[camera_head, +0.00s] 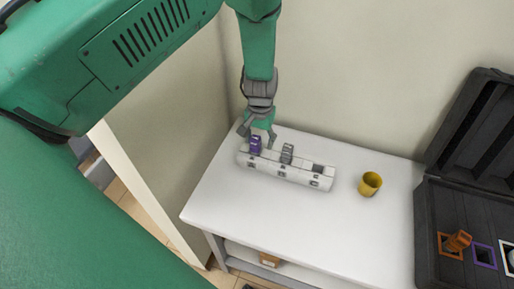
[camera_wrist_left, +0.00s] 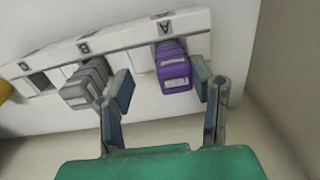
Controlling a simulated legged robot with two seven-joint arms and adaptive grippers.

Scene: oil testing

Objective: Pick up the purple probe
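The purple probe (camera_head: 255,145) stands in the left end of a white holder (camera_head: 290,175) on the table. In the left wrist view the purple probe (camera_wrist_left: 173,68) sits in the slot marked A of the holder (camera_wrist_left: 135,37). My left gripper (camera_head: 256,136) reaches down from above at the probe. In the wrist view its two fingers (camera_wrist_left: 166,92) are spread apart, with the probe's end between or just beyond their tips; contact is not clear. My right gripper is not in view.
A grey probe (camera_head: 287,153) stands in the holder beside the purple one. A yellow cup (camera_head: 370,184) is right of the holder. An open black case (camera_head: 432,215) with an orange piece (camera_head: 458,240) stands at right. The white table (camera_head: 270,222) is clear in front; a wall is behind.

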